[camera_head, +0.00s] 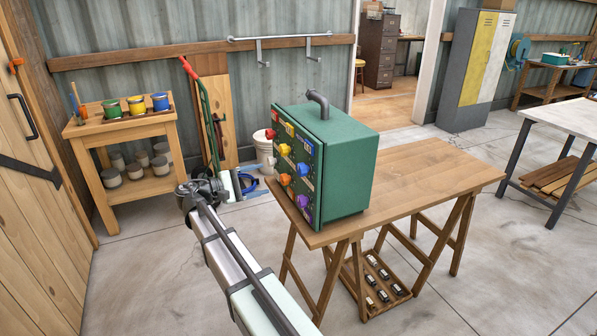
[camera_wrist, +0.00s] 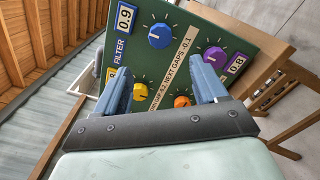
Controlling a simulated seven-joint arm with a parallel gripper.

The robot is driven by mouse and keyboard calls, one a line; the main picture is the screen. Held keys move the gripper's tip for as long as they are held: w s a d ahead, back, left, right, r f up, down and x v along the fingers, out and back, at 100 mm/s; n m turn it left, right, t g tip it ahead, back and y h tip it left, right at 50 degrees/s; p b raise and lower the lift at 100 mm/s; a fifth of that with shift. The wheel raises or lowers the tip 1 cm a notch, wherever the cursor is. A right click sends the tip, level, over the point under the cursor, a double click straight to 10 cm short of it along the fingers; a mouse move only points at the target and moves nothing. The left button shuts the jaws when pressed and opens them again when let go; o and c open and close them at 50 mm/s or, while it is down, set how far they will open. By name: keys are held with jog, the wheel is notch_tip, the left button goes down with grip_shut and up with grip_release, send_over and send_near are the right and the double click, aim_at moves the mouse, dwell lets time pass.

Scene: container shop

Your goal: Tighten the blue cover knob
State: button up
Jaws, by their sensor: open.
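A green box (camera_head: 348,168) with colored knobs on its front stands on the wooden table. In the wrist view its panel (camera_wrist: 190,25) is tilted and carries a blue knob (camera_wrist: 160,36), beside a blue plate reading FILTER 0.9 (camera_wrist: 122,32). No "cover" label is legible. The blue knob also shows in the head view (camera_head: 302,169). My gripper (camera_wrist: 161,72) is open and empty, its fingers pointing toward the panel, with the blue knob ahead between and beyond the tips. In the head view my gripper (camera_head: 204,187) is left of the box, apart from it.
Near the blue knob sit a purple knob (camera_wrist: 214,57), a yellow knob (camera_wrist: 139,91) and an orange knob (camera_wrist: 182,101). A strip of text (camera_wrist: 177,65) crosses the panel. The wooden table (camera_head: 430,170) is bare right of the box. A paint stand (camera_head: 130,135) is behind left.

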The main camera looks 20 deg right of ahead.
aim_at(298, 171)
jog(key=d, duration=1.4)
jog(key=shift+a, duration=0.1)
jog(key=c, duration=1)
